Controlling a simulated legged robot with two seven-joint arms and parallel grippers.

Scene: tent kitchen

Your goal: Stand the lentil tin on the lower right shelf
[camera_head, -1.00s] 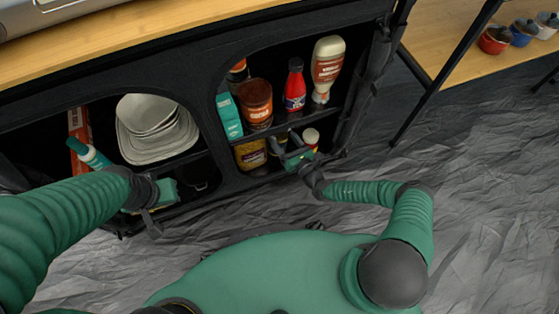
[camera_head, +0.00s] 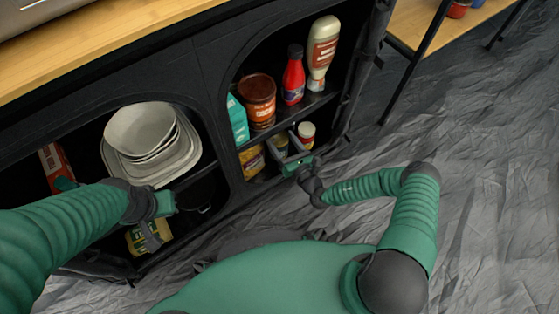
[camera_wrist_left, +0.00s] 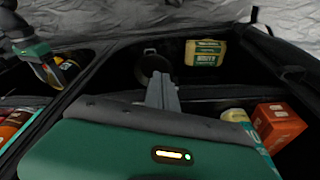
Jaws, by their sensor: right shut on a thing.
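The lentil tin (camera_head: 281,142) is mostly hidden between the fingers of my right gripper (camera_head: 286,150), which is shut on it inside the lower right compartment of the black cabinet. The left wrist view shows this tin (camera_wrist_left: 69,72), orange-yellow with a dark band, at the fingers of my right gripper (camera_wrist_left: 52,72). I cannot tell whether it touches the lower right shelf. My left gripper (camera_head: 154,238) is at the lower left compartment. In the left wrist view its fingers (camera_wrist_left: 162,92) look closed together with nothing between them.
A jar with a red label (camera_head: 306,131) stands right of the tin, and a yellow packet (camera_head: 252,161) left of it. Bottles and a brown tub (camera_head: 257,98) fill the shelf above. Bowls (camera_head: 142,130) and a yellow-green package (camera_head: 140,240) are in the left side.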

